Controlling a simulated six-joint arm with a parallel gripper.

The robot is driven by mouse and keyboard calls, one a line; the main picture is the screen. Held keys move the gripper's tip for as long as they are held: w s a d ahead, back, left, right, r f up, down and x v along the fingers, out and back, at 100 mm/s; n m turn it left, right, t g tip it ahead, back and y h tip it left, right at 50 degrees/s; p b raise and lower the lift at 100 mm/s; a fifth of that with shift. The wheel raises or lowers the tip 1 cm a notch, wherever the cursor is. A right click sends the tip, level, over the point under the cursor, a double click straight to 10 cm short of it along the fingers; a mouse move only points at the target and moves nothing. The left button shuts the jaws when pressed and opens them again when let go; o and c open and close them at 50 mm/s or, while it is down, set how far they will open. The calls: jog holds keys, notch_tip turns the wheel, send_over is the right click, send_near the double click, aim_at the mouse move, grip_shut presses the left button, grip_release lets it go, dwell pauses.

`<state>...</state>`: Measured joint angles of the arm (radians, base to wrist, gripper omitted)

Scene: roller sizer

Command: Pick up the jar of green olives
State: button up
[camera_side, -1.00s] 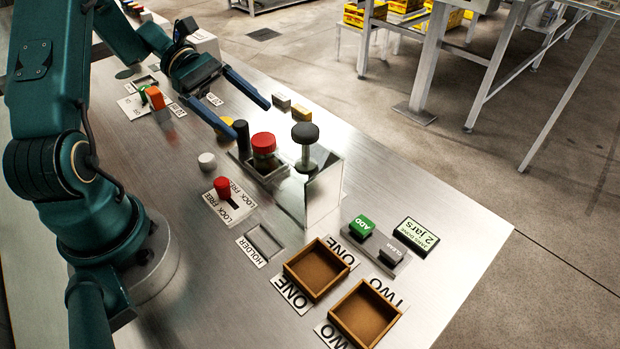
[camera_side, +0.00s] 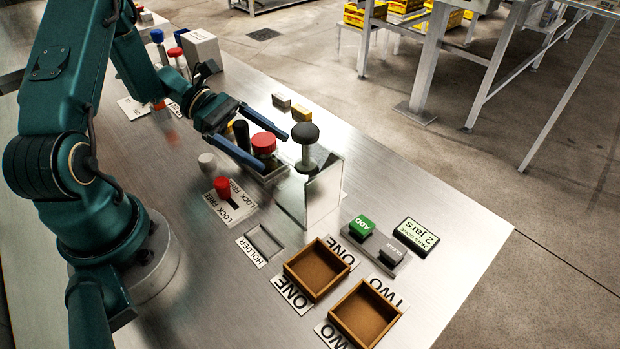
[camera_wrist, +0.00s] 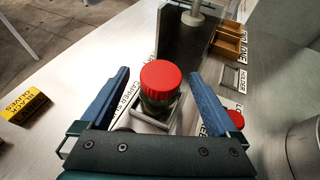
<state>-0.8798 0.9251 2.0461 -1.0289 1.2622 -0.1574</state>
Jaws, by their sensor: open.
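The jar of green olives (camera_wrist: 160,90) has a red lid and a dark green glass body. It stands upright in a square metal frame, between the fingers of my gripper (camera_wrist: 165,100) in the wrist view. In the side view the red lid (camera_side: 263,143) shows between the blue fingers of my gripper (camera_side: 263,148), and the body is partly hidden by the near finger. My gripper is open, with a visible gap on each side of the jar in the wrist view.
A clear-walled station with a black knob (camera_side: 305,133) stands just right of the jar. A red-knobbed lock lever (camera_side: 222,186) and a white cap (camera_side: 207,161) are nearer the base. Trays ONE (camera_side: 291,284) and TWO (camera_side: 338,322) lie at front right. A yellow block (camera_wrist: 24,103) is labelled black olives.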

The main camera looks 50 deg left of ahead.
jog(key=c, duration=1.4)
grip_shut()
jog(key=shift+r, duration=0.15)
